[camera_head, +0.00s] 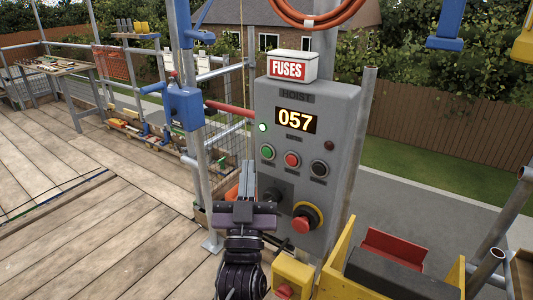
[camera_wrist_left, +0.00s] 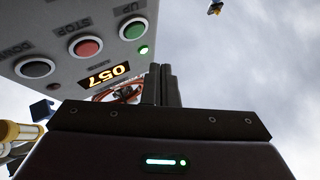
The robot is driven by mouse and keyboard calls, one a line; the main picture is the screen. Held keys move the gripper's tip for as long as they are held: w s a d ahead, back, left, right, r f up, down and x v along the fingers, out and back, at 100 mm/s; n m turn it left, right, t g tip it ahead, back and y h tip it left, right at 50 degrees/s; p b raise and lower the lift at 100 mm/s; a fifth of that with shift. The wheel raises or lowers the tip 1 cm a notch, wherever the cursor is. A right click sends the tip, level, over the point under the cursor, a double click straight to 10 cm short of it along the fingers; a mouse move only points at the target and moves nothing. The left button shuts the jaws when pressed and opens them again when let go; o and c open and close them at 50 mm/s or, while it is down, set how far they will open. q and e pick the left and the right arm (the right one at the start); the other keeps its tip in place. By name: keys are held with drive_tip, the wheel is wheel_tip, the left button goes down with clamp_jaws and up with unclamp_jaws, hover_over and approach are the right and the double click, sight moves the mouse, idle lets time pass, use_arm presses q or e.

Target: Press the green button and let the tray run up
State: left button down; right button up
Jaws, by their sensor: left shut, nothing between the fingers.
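The grey hoist panel (camera_head: 345,115) has a display (camera_head: 295,120) reading 057. Its green button (camera_head: 267,152) is left of a red button (camera_head: 292,160) and a black button (camera_head: 319,169). A green lamp (camera_head: 262,127) above them is lit. In the wrist view the green button (camera_wrist_left: 133,29) is labelled UP. My left gripper (camera_head: 249,165) is shut and empty, pointing up just below and left of the green button. In the wrist view its fingertips (camera_wrist_left: 160,69) appear apart from the button. I cannot identify the tray for certain. My right gripper is not in view.
A red emergency knob (camera_head: 303,220) on yellow sticks out low on the panel. A FUSES box (camera_head: 291,66) sits on top. A blue clamp (camera_head: 184,106) and scaffold poles stand at left. A yellow-sided carrier (camera_head: 341,249) is at lower right. Plank decking (camera_head: 100,215) is open at left.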

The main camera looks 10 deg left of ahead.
sight(267, 152)
use_arm(q)
drive_tip(key=shift+w+d, duration=0.25)
drive_tip(key=shift+w, duration=0.5)
drive_tip(key=shift+w+d, duration=0.25)
drive_tip(key=shift+w, duration=0.45)
idle(1.0)
drive_tip(key=shift+w+d, duration=0.15)
drive_tip(key=shift+w, duration=0.25)
